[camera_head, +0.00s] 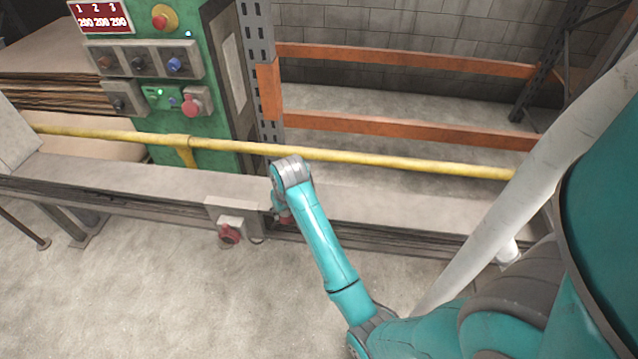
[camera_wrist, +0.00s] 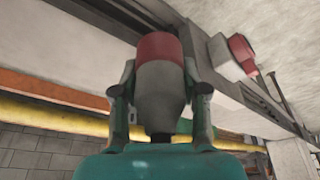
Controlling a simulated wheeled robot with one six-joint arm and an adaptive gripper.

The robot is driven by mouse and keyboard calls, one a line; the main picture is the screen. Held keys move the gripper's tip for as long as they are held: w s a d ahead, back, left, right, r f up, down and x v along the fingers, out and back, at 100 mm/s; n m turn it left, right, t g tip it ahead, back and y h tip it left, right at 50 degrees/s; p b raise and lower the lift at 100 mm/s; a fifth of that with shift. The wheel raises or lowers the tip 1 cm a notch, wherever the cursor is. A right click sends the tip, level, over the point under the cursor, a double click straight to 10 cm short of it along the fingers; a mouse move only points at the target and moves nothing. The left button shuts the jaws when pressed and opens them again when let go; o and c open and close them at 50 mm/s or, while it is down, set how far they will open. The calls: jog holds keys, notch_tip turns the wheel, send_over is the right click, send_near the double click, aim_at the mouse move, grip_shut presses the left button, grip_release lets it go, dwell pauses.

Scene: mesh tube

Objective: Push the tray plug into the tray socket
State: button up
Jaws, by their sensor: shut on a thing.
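The tray plug (camera_wrist: 160,92) has a grey body and a red front end. My gripper (camera_wrist: 160,75) is shut on its grey body, one finger on each side, in the wrist view. The plug's red end points away from my gripper. The tray socket (camera_head: 229,234) is a red round fitting on a pale box on the front side of the long tray. It also shows at the upper right of the wrist view (camera_wrist: 241,52), apart from the plug. In the head view a bit of the red plug end (camera_head: 285,217) shows below my wrist, to the right of the socket; my arm hides most of my gripper.
The long grey tray (camera_head: 120,190) runs across the head view, with a yellow rail (camera_head: 340,155) above it. A green control panel (camera_head: 215,100) stands behind at left, and orange rack beams (camera_head: 400,128) behind at right. The floor in front is clear.

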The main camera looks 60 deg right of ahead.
jog(key=a+f+n, duration=0.1)
jog(key=a+f, duration=0.3)
jog(key=a, duration=0.4)
jog(key=w+a+f+n+y, duration=0.1)
jog(key=a+f, duration=0.3)
jog(key=a, duration=0.5)
jog(key=w+a+f+n, duration=0.1)
jog(key=a+f+n, duration=0.2)
jog(key=a, duration=0.6)
jog(key=shift+w+f+y, duration=0.2)
jog(key=shift+f+y, duration=0.1)
jog(key=shift+f, duration=0.4)
jog(key=shift+a, duration=0.15)
